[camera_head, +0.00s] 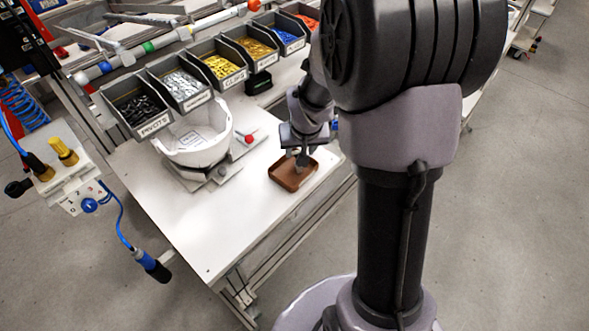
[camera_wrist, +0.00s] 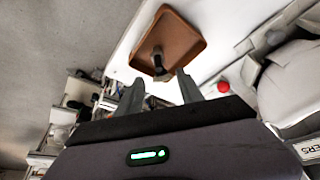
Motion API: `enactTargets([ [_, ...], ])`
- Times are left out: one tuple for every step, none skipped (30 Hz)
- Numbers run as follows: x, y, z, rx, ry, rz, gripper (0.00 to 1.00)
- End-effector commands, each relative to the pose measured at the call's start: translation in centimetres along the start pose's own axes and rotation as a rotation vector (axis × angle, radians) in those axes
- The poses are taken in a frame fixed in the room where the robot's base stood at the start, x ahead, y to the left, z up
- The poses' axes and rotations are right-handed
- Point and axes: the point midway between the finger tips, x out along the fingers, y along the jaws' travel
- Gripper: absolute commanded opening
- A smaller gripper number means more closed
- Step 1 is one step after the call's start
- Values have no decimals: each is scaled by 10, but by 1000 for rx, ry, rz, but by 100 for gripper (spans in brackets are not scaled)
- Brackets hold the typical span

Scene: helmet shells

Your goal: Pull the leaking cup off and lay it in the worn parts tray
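The worn parts tray (camera_head: 273,177) is a shallow brown tray near the right edge of the white table; it also shows at the top of the wrist view (camera_wrist: 196,42). A small dark grey piece (camera_wrist: 157,60), which looks like the cup, is in the tray area, its lower end dark and rounded. My gripper (camera_head: 302,153) is over the tray. In the wrist view its two fingers (camera_wrist: 160,77) stand apart, on either side of and short of the dark piece, with a clear gap. Whether the piece touches the tray floor is hard to tell.
A white helmet shell (camera_head: 195,143) sits on a grey fixture left of the tray, beside a red knob (camera_head: 249,139). Labelled parts bins (camera_head: 180,88) line the back. A control box (camera_head: 70,185) with a blue hose stands at left. The table front is clear.

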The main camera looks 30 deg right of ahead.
Motion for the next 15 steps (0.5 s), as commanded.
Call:
enactTargets([
  [0, 0, 0, 0, 0, 0, 45],
  [0, 0, 0, 0, 0, 0, 45],
  [0, 0, 0, 0, 0, 0, 45],
  [0, 0, 0, 0, 0, 0, 45],
  [-2, 0, 0, 0, 0, 0, 45],
  [-6, 0, -1, 0, 1, 0, 45],
  [-11, 0, -1, 0, 2, 0, 45],
  [-17, 0, -2, 0, 3, 0, 45],
  [-28, 0, -2, 1, 3, 0, 45],
  [-38, 0, -2, 1, 5, 0, 45],
  [-48, 0, -3, 1, 6, 0, 45],
  [-63, 0, -3, 1, 6, 0, 45],
  [-74, 0, -3, 0, 6, 0, 45],
  [-84, 0, -3, 0, 6, 0, 45],
  [-98, 0, -3, 0, 6, 0, 45],
])
